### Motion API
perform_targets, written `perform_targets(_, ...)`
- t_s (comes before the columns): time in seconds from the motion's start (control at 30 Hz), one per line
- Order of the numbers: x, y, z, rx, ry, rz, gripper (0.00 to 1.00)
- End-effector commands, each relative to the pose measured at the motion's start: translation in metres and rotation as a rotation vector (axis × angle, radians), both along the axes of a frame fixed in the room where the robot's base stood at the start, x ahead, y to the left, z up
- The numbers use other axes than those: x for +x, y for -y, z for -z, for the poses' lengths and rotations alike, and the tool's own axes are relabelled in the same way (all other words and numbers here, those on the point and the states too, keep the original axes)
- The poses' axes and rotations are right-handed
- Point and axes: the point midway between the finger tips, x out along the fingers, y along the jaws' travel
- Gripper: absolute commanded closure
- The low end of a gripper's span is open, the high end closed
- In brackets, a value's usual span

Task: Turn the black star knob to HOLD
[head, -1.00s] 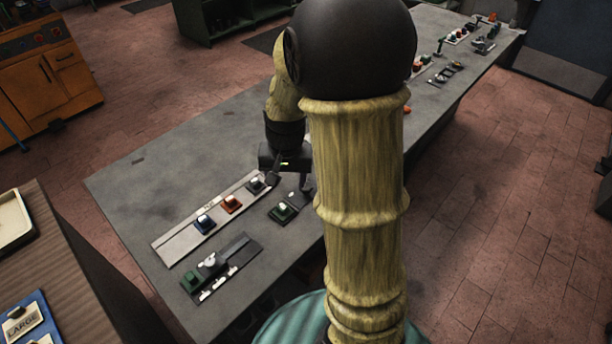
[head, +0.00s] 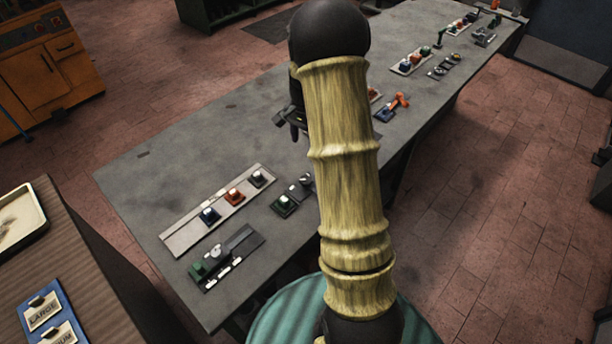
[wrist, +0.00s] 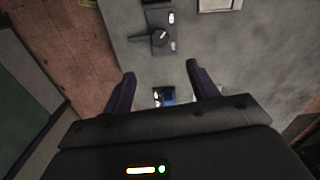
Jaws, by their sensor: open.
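The label words are too small to read, and I cannot tell which one the knob points to. In the head view what seems to be the same plate (head: 293,194) is partly covered by my arm. My gripper (wrist: 160,71) is open and empty, its fingers apart, above the bench and clear of the knob. In the head view my gripper (head: 297,130) is partly hidden behind my arm, beyond the plate.
A pale strip (head: 180,241) bears blue, red and dark buttons. A dark panel (head: 240,252) with a green block lies nearer. A blue base with an orange lever (head: 400,100) stands right of my arm. More controls line the far bench (head: 150,190).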

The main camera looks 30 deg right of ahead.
Motion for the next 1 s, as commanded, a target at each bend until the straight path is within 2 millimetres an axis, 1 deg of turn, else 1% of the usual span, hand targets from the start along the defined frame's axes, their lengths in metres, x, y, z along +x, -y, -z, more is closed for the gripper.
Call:
perform_targets(0.7,-0.001,0.0,0.121,0.001,-0.004,0.0,0.41)
perform_targets(0.9,-0.001,0.0,0.149,0.001,-0.002,0.0,0.41)
perform_targets(1.0,0.0,0.0,0.157,0.0,0.0,0.0,0.41)
